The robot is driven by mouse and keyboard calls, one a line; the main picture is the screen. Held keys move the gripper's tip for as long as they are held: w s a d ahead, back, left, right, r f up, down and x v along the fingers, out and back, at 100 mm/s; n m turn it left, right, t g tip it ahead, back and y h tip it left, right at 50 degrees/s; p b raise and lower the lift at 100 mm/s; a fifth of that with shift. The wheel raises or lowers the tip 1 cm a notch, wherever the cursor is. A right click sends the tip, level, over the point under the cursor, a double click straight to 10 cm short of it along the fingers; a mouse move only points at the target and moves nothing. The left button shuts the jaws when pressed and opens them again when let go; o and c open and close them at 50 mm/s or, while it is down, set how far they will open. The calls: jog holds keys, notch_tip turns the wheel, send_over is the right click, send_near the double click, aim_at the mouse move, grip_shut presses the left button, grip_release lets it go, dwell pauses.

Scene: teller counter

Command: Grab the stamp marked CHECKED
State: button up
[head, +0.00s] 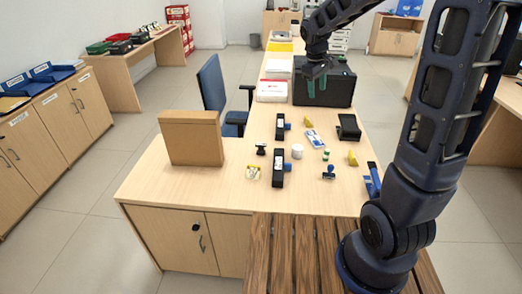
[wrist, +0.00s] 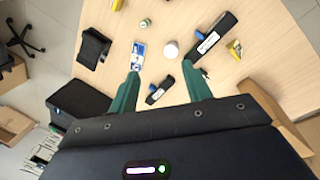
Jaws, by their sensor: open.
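Two black stamps with blue parts and white labels lie on the desk. The far stamp (head: 280,130) shows between my fingers, toward the palm, in the wrist view (wrist: 160,91). The near stamp (head: 279,172) is beyond the fingertips, up and right, in the wrist view (wrist: 218,35). The labels are too small to read, so I cannot tell which says CHECKED. A small black stamp (head: 261,149) and a blue-handled stamp (head: 328,174) stand nearby. My gripper (head: 316,88) is open and empty, above the desk in front of the black box; its teal fingers are spread in the wrist view (wrist: 161,72).
A white cylinder (head: 297,152), a blue-white card (head: 313,139), a black device (head: 348,128) and yellow pieces (head: 352,158) lie among the stamps. The large black box (head: 335,90) stands behind. A cardboard box (head: 191,138) stands left. The desk's front left is clear.

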jog(key=w+a+f+n+h, duration=0.1)
jog(key=w+a+f+n, duration=0.55)
jog(key=a+f, duration=0.7)
jog(key=n+g+h, duration=0.1)
jog(key=n+h, duration=0.1)
jog(key=n, duration=0.1)
send_near(260, 144)
jog(key=x, duration=0.2)
jog(key=shift+m, duration=0.25)
jog(key=x, duration=0.5)
jog(key=shift+s+d+f, duration=0.15)
jog(key=shift+d+f, duration=0.05)
jog(key=shift+w+x, duration=0.15)
jog(key=shift+x, duration=1.15)
jog(key=shift+w+x, duration=0.15)
jog(key=shift+x, duration=1.2)
jog(key=shift+c, duration=0.2)
grip_shut()
